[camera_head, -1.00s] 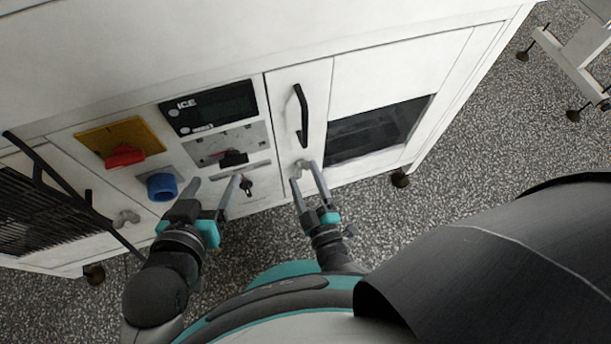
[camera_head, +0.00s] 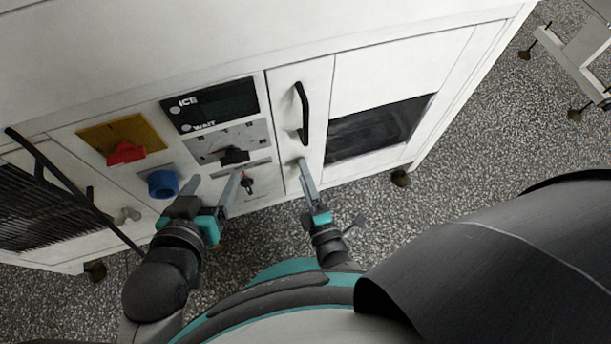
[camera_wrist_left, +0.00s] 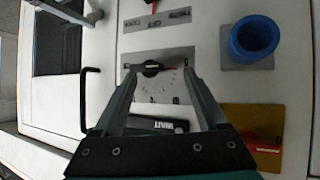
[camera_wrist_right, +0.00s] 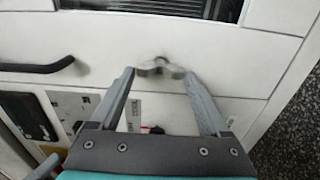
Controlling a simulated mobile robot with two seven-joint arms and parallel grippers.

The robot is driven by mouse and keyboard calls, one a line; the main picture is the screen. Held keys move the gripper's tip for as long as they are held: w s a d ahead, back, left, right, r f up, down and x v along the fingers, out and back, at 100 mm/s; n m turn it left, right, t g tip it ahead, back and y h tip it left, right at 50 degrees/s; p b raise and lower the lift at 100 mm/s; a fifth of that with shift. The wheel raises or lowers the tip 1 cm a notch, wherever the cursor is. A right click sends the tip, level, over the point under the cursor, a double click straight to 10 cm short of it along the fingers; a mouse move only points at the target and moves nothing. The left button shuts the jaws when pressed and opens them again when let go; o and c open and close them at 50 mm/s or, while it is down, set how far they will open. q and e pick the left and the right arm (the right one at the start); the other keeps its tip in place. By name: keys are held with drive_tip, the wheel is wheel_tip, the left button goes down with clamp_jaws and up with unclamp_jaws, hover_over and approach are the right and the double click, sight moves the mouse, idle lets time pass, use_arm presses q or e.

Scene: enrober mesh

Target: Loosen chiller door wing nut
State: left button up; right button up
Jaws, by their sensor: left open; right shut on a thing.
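The grey wing nut (camera_wrist_right: 160,67) sits on the white chiller door (camera_head: 300,75), below its black handle (camera_head: 303,112). My right gripper (camera_wrist_right: 159,74) is shut on the wing nut, with one finger at each end of its wings. In the head view the right gripper (camera_head: 304,168) is seen nearly edge-on and its fingers hide most of the nut. My left gripper (camera_head: 213,183) is open and empty in front of the control panel. In the left wrist view the left gripper (camera_wrist_left: 160,75) points at the dial (camera_wrist_left: 152,68), with nothing between its fingers.
A red switch on a yellow plate (camera_head: 110,133) and a blue knob (camera_head: 162,183) are left of my left gripper. Another grey wing nut (camera_head: 127,215) is farther left, near a black bar (camera_head: 70,185). A dark window (camera_head: 375,130) is right of the door. Speckled floor lies in front.

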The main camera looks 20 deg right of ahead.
use_arm(q)
drive_tip(key=shift+s, duration=0.1)
use_arm(e)
drive_tip(key=shift+w, duration=0.1)
idle(0.3)
drive_tip(key=o, duration=1.2)
use_arm(q)
drive_tip(key=shift+f, duration=0.1)
drive_tip(key=shift+s, duration=0.1)
use_arm(e)
drive_tip(key=shift+d, duration=0.1)
